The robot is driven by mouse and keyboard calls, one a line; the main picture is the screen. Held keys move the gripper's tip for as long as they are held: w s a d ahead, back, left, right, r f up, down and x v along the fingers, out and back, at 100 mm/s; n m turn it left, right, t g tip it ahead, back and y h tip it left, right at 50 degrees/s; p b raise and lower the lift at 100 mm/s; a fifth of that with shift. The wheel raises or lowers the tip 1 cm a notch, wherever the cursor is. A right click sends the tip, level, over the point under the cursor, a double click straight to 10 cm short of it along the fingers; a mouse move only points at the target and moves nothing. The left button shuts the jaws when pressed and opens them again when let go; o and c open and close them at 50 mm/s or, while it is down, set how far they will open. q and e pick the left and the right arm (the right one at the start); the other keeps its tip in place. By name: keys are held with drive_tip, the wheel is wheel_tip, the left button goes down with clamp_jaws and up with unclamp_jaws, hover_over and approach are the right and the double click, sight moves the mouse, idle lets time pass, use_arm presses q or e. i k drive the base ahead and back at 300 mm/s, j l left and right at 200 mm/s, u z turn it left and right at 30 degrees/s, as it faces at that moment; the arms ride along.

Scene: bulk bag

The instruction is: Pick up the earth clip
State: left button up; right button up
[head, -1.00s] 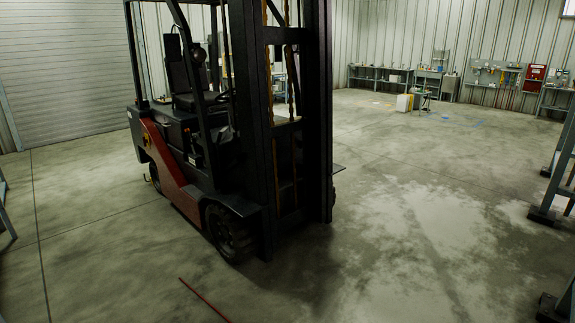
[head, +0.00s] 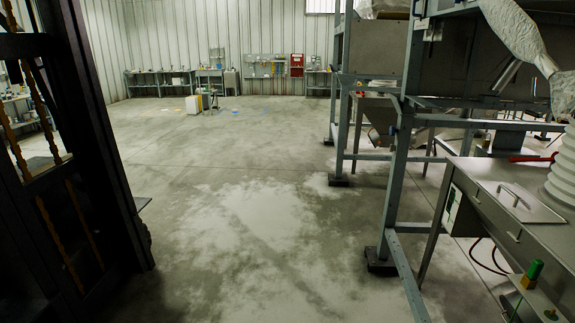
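I cannot make out the earth clip for certain in the head view. A red object (head: 534,157) lies at the back of a steel bench at the right, too small to identify. A green-topped object with a brass-coloured base (head: 532,274) stands upright on a small ledge at the lower right. Neither of my grippers is in view.
A forklift mast (head: 85,150) fills the left side. A grey steel frame (head: 395,185) with a foot on the floor and a steel bench (head: 485,185) stand at the right. The dusty concrete floor (head: 240,220) between them is clear. Shelves line the far wall.

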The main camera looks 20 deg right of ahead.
sight(529, 282)
drive_tip(key=i+l+z, duration=0.15)
drive_tip(key=i+z, duration=0.2)
drive_tip(key=i, duration=0.35)
drive_tip(key=i+z, duration=0.35)
drive_tip(key=i, duration=0.35)
drive_tip(key=i+j+z, duration=0.4)
drive_tip(key=i, duration=0.3)
drive_tip(key=l, duration=0.1)
